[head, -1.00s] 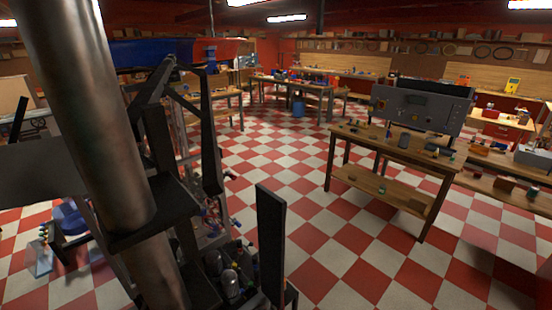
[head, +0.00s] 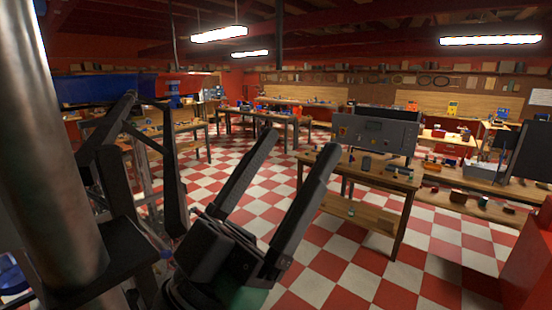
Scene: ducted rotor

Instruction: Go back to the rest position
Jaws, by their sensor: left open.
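My left gripper (head: 298,143) is in the lower middle of the head view. Its two long black fingers point up and to the right, wide apart, with nothing between them. I see no contact between the gripper and the bench. My right gripper is not in view.
The workbench carries a grey panel box (head: 375,132) and small parts. Long benches with tools line the far wall. A red surface (head: 530,262) and a dark panel (head: 529,152) stand at the right edge. The red and white floor (head: 350,265) beside the workbench is clear.

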